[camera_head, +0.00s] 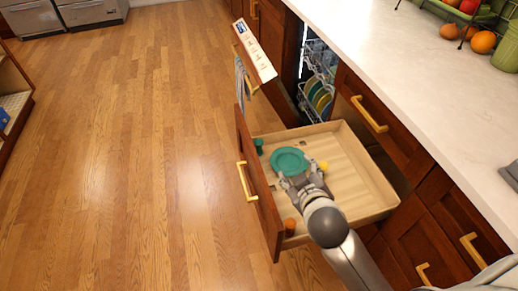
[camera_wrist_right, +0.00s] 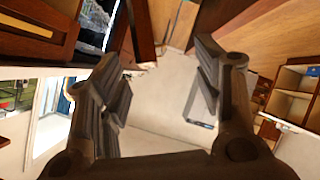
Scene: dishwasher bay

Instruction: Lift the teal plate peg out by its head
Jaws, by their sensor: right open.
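The teal peg (camera_head: 259,146) stands in the far left corner area of the open drawer, against the drawer front. A teal plate (camera_head: 289,160) lies in the drawer to the right of the peg. My right gripper (camera_head: 294,180) is over the drawer at the near edge of the plate, apart from the teal peg. I cannot tell whether it touches the plate. In the right wrist view its fingers (camera_wrist_right: 156,72) are spread with nothing between them. Neither peg nor plate can be made out there. My left gripper is not in view.
The wooden drawer (camera_head: 362,190) also holds a yellow peg (camera_head: 323,166) right of the plate and an orange peg (camera_head: 290,226) at the near left. Behind it, an open dishwasher (camera_head: 258,52) shows racked plates (camera_head: 320,95). The white counter (camera_head: 400,65) runs along the right.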

